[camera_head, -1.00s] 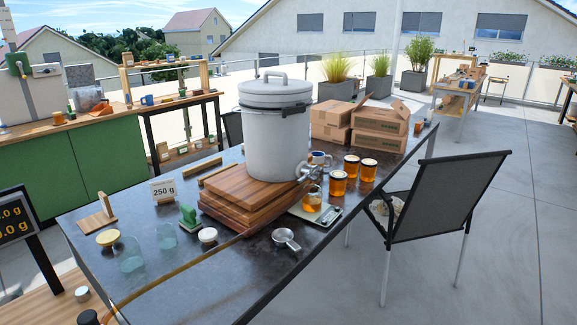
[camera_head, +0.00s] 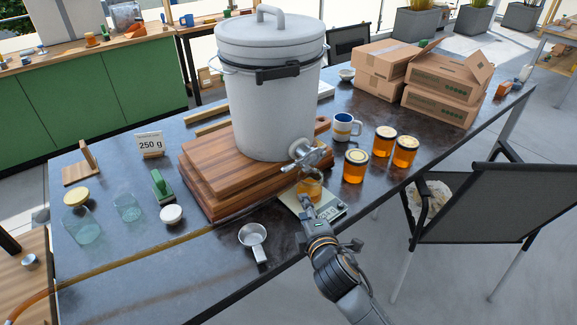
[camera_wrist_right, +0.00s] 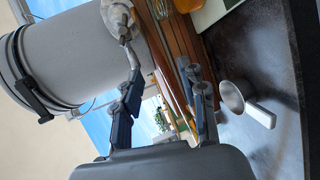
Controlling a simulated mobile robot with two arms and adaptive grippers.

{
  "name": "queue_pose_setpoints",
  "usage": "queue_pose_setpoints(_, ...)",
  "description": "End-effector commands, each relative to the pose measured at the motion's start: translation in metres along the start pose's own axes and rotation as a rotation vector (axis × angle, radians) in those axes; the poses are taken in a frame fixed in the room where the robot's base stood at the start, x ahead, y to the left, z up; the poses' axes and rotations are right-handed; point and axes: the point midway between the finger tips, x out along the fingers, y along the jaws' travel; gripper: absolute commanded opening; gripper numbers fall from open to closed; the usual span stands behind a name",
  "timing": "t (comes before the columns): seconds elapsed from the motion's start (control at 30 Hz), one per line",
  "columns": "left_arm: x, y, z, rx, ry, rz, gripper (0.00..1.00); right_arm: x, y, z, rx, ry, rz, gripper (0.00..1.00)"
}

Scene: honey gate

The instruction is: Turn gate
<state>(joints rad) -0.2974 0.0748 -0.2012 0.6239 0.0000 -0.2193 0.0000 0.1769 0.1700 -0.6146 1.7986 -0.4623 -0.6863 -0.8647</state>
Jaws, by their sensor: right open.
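A large white lidded bucket (camera_head: 270,110) stands on stacked wooden boards (camera_head: 210,172). Its metal honey gate (camera_head: 307,152) sticks out low on the bucket's right front; it also shows in the right wrist view (camera_wrist_right: 122,22). A jar with amber honey (camera_head: 310,186) stands below the gate on a kitchen scale (camera_head: 328,208), partly hidden by my gripper. My right gripper (camera_head: 306,200) is in front of the jar, below the gate. In the right wrist view its fingers (camera_wrist_right: 165,85) are apart with nothing held, and the gate lies beyond one fingertip. My left gripper is not in view.
Filled honey jars (camera_head: 355,166) and a mug (camera_head: 346,127) stand right of the boards. A metal scoop (camera_head: 253,240) lies in front, also in the wrist view (camera_wrist_right: 245,102). Empty glasses (camera_head: 128,208) stand left. A black chair (camera_head: 485,200) is close on the right.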

Motion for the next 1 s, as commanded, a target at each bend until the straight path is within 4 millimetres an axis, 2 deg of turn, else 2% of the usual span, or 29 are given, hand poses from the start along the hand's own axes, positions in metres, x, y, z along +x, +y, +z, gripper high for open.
queue_pose_setpoints(0.03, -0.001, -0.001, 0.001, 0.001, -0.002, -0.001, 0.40, -0.005, 0.021, -0.005, -0.031, 0.005, 0.035, 0.42)
queue_pose_setpoints(0.1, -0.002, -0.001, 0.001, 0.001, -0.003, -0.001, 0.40, -0.009, 0.037, -0.008, -0.061, 0.007, 0.065, 0.42)
queue_pose_setpoints(0.2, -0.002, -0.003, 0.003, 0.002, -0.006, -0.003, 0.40, -0.007, 0.046, -0.010, -0.079, 0.007, 0.080, 0.42)
queue_pose_setpoints(0.37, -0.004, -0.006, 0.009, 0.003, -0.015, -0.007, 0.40, 0.015, 0.049, -0.009, -0.079, 0.006, 0.081, 0.42)
queue_pose_setpoints(0.8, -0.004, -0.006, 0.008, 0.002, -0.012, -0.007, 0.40, 0.097, 0.054, -0.011, -0.076, 0.006, 0.080, 0.42)
queue_pose_setpoints(1.0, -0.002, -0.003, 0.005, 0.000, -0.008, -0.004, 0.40, 0.118, 0.055, -0.010, -0.075, 0.006, 0.079, 0.42)
